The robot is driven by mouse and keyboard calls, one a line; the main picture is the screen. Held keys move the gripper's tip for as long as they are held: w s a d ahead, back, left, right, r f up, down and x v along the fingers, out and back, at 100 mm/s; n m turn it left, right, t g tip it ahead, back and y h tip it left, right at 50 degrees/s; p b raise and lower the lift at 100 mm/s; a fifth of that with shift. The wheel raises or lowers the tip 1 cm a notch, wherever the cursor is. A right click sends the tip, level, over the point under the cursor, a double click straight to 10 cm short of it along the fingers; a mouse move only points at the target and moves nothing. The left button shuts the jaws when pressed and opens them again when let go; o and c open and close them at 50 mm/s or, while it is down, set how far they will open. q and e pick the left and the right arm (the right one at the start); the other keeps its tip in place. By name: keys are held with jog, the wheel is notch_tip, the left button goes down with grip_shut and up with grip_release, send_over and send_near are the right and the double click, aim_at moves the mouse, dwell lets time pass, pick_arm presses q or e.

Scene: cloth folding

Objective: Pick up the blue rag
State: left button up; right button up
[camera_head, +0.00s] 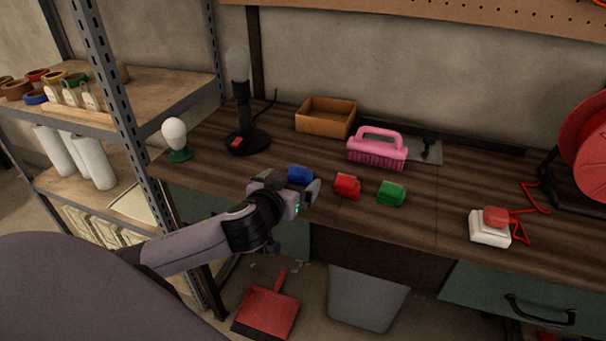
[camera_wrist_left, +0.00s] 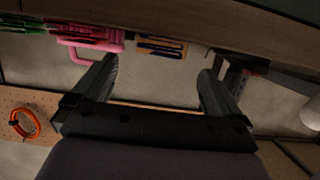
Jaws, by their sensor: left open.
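The blue rag (camera_head: 300,174) is a small crumpled bundle near the front edge of the wooden workbench, partly hidden by my left gripper. My left gripper (camera_head: 290,186) is open at the bench's front edge and appears in front of the rag in the head view. I cannot tell whether the rag is between the fingers. My right gripper is not in view.
A red rag (camera_head: 347,186) and a green rag (camera_head: 391,194) lie right of the blue one. Behind are a pink brush (camera_head: 377,150), a wooden box (camera_head: 326,118) and a black lamp (camera_head: 244,125). A metal shelf post (camera_head: 110,70) stands left.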

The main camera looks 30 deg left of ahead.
aim_at(302, 172)
pick_arm(q)
jog(key=shift+x, duration=2.35)
jog(key=shift+d, duration=0.1)
jog(key=c, duration=1)
